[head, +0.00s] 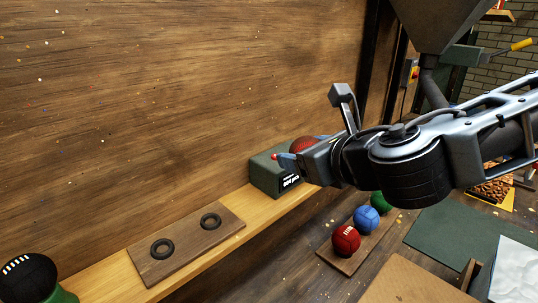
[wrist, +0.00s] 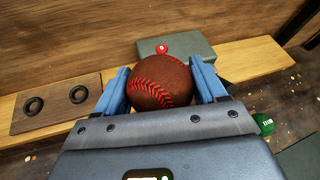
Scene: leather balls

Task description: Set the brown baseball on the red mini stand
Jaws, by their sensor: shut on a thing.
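The brown baseball (wrist: 160,80) with red stitching sits between the blue fingers of my gripper (wrist: 164,88), which is shut on it. In the head view the ball (head: 302,144) shows only partly behind my gripper (head: 294,158). A small red piece with a white mark, which looks like the red mini stand (wrist: 162,49), is on top of the dark green box (wrist: 185,47), just beyond the ball in the wrist view. In the head view the small red piece (head: 275,156) shows at the box top, left of the fingers. The ball's underside is hidden.
A wooden board with two black rings (head: 186,237) lies on the shelf (head: 120,272) left of the green box. A black ball (head: 27,276) rests on a green stand at the far left. Red (head: 345,241), blue (head: 366,218) and green (head: 381,202) balls sit on a lower board.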

